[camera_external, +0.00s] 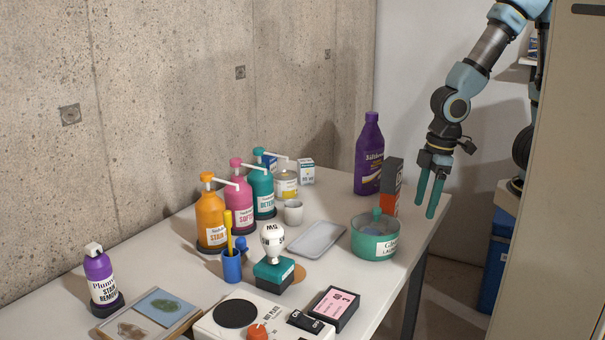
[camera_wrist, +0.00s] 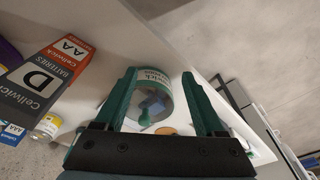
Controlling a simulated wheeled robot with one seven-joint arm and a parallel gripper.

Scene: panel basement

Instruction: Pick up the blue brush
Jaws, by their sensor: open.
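A small blue cup (camera_external: 231,267) stands on the table. It holds a yellow stick-like item (camera_external: 228,232) and a dark blue item with a rounded top (camera_external: 240,245), which may be the blue brush; its lower part is hidden in the cup. My gripper (camera_external: 426,207) hangs above the table's right edge, open and empty, fingers pointing down, well to the right of the cup. In the wrist view its green fingers (camera_wrist: 160,76) are spread, with the teal pot (camera_wrist: 166,75) seen between them. I cannot make out the brush in the wrist view.
The teal pot (camera_external: 373,242), a dark grey and orange battery box (camera_external: 390,186) and a purple bottle (camera_external: 369,154) stand near my gripper. A grey tray (camera_external: 317,238), a white-handled stamp (camera_external: 272,244), pump bottles (camera_external: 211,219) and a hot plate (camera_external: 256,319) surround the cup.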

